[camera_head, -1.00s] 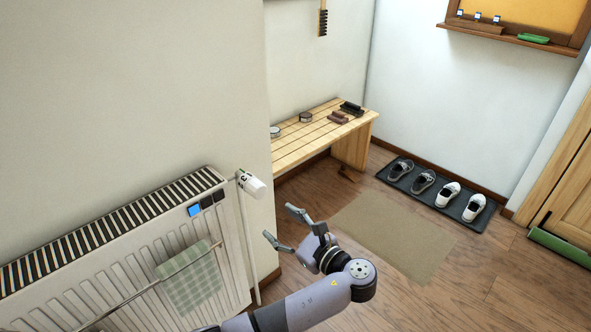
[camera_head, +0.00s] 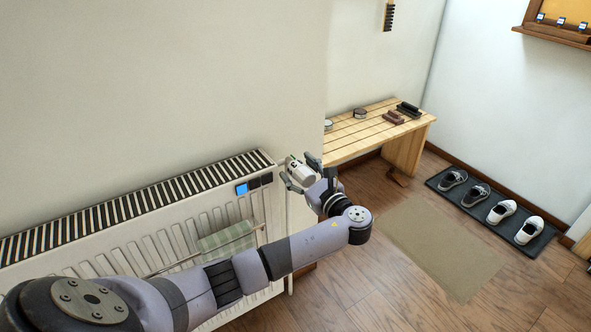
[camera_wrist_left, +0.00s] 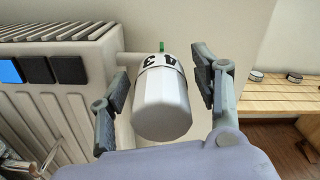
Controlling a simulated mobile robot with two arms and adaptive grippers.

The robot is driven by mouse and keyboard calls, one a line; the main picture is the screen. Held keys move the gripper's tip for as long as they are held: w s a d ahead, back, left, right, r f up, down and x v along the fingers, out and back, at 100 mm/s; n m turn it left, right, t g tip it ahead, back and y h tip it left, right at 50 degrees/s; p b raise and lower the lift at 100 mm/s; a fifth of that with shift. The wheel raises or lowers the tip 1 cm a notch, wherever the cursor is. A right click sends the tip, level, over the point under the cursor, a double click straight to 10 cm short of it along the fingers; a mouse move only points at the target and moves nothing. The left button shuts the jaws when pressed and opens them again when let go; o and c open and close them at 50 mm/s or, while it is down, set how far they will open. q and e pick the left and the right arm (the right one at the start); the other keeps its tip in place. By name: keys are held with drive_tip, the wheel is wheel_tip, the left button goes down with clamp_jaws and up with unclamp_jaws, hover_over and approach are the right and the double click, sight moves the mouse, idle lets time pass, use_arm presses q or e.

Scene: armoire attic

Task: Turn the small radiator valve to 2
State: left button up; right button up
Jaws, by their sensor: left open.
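The small radiator valve (camera_head: 300,171) is a white knob at the right end of the white radiator (camera_head: 150,232). In the left wrist view the knob (camera_wrist_left: 162,105) points toward the camera, with dark numbers, a 3 among them, on its collar and a green mark behind it. My left gripper (camera_head: 302,172) is open, with one finger on each side of the knob. In the left wrist view the gripper (camera_wrist_left: 165,88) shows gaps between both fingers and the knob. My right gripper is not in view.
A towel (camera_head: 226,240) hangs on a rail in front of the radiator. Blue and black squares (camera_head: 254,185) sit at its top right. A slatted bench (camera_head: 370,130) stands behind my gripper. A shoe mat (camera_head: 490,215) and a beige rug (camera_head: 440,248) lie right.

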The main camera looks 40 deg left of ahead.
use_arm(q)
drive_tip(key=shift+x, duration=0.95)
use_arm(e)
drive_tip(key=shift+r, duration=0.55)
use_arm(q)
drive_tip(key=c, duration=1.2)
